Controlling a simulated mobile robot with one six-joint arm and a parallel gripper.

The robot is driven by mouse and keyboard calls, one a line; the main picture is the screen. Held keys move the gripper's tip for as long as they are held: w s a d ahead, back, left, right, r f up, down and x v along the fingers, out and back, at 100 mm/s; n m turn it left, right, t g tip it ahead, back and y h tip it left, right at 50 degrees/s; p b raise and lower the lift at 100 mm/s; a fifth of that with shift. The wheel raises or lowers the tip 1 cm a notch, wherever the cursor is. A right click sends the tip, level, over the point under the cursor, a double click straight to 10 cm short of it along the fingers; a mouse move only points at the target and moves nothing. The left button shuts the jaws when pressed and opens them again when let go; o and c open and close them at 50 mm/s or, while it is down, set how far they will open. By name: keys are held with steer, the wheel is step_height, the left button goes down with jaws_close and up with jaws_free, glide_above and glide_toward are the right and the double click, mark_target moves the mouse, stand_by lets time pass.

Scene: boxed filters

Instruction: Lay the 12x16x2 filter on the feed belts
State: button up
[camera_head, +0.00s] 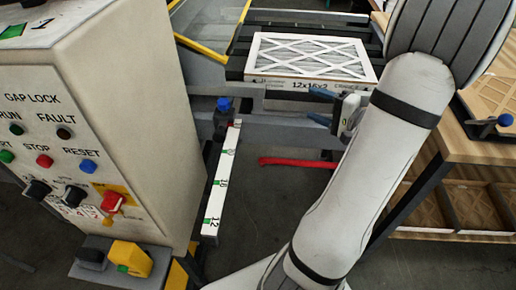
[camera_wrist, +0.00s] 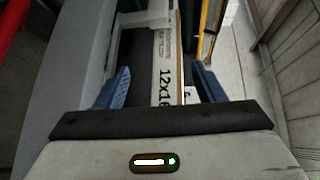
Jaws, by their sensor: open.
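The 12x16x2 filter (camera_head: 312,57), white pleated with a crossed lattice face and a printed edge, lies flat on the dark feed belts (camera_head: 240,50) at the top centre of the head view. In the wrist view the filter's printed edge (camera_wrist: 166,70) shows between my fingers, apart from both. My gripper (camera_head: 322,105) is just in front of the filter's near edge, near its right half. Its two blue fingers are spread wide in the wrist view (camera_wrist: 163,88), with nothing held. Part of the far gripper is hidden by my arm in the head view.
A control cabinet (camera_head: 85,110) with buttons and knobs stands at left. A white scale bar (camera_head: 219,185) marked with numbers extends in front of the machine. A red bar (camera_head: 295,162) lies low in the centre. A wooden bench (camera_head: 470,130) with filters on shelves stands at right.

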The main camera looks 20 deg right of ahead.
steer(key=a+n+g+y, duration=0.35)
steer(key=a+g, duration=0.25)
steer(key=a, duration=0.7)
steer(key=s+a+r+n+g+h, duration=0.1)
steer(key=s+a+n+g+h, duration=0.5)
steer(key=s+a+n+h, duration=0.4)
steer(key=shift+a+r+g, duration=0.15)
steer(key=shift+a+g, duration=0.15)
steer(key=shift+a, duration=0.9)
